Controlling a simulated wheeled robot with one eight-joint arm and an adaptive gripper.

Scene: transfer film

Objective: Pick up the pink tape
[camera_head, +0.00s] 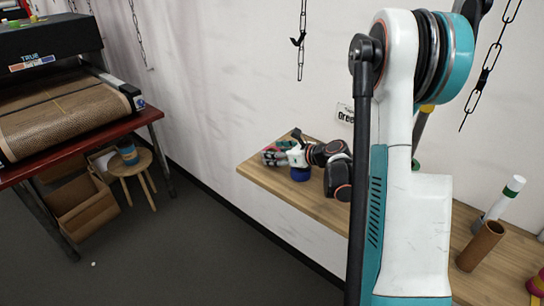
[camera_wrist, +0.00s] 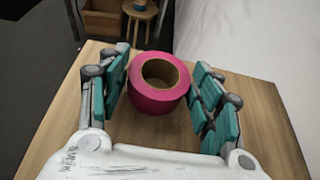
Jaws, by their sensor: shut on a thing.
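The pink tape (camera_wrist: 160,102) is a roll with a brown cardboard core, between the two teal-padded fingers of my gripper (camera_wrist: 160,68) in the wrist view. The pads touch its left and right sides, and my gripper is shut on it. The roll's open core faces up toward the camera. In the head view my gripper (camera_head: 275,153) is at the far left end of the wooden table (camera_head: 262,181). The tape is mostly hidden by the fingers there. I cannot tell whether it rests on the table or is just above it.
A blue roll (camera_head: 300,173) is on the table beneath my wrist. A brown cardboard tube (camera_head: 481,246) and a white tube with a green end (camera_head: 503,198) are at the right. A round stool (camera_head: 130,162) and a red-framed dryer table (camera_head: 85,139) stand at the left.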

